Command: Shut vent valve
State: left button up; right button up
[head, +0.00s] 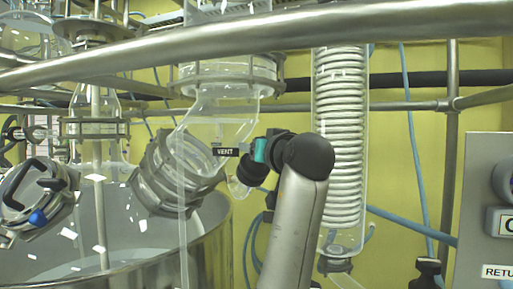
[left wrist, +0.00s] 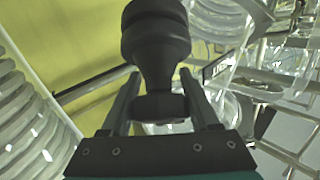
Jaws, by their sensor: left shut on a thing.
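The VENT label (head: 225,152) is a small black tag on the clear glass pipework, left of my arm in the head view. My left gripper (left wrist: 160,76) has its two fingers on either side of the narrow lower part of a black valve handle (left wrist: 156,38). It is shut on this handle, whose wide rounded end stands beyond the fingertips. In the head view the gripper's teal body shows just right of the label; the fingers and handle are dark, overlap and are hard to tell apart. Whether the valve is open or shut cannot be told. My right gripper is not in view.
A metal rail (head: 200,48) crosses the top of the head view. A glass coil condenser (head: 340,130) stands right of my arm. A steel vessel (head: 205,245) with a clamped glass port is at lower left. A grey control panel (head: 480,220) stands at the right edge.

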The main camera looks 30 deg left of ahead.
pick_arm(q)
jog(key=m+t+h, duration=0.1)
jog(key=m, duration=0.1)
jog(key=m+t+h+p, duration=0.1)
jog(key=shift+w+d+r+m+p, duration=0.2)
jog(key=shift+m+p, duration=0.1)
jog(key=shift+m, duration=0.1)
jog(key=m+h+p, duration=0.1)
jog(key=m, duration=0.1)
jog(key=m+t+h+p, duration=0.1)
jog(key=m+h+p, duration=0.1)
jog(key=shift+w+d+m+h, duration=0.2)
jog(key=shift+m+h, duration=0.1)
jog(key=shift+m, duration=0.1)
jog(key=shift+d+f+m+t+h+p, duration=0.15)
jog(key=shift+m+t+h+p, duration=0.15)
jog(key=shift+m+h+p, duration=0.7)
jog(key=m+h, duration=0.2)
jog(key=m, duration=0.1)
jog(key=shift+d+f, duration=0.15)
jog(key=shift+f, duration=0.1)
jog(key=shift+d+f+m+g+h, duration=0.15)
jog(key=shift+m+g+h, duration=0.15)
jog(key=shift+m+h, duration=0.3)
jog(key=shift+d+f+m+g+h, duration=0.15)
jog(key=shift+m+g+h, duration=0.2)
jog(key=shift+m, duration=0.45)
jog(key=o, duration=1.4)
jog(key=shift+w+f, duration=0.1)
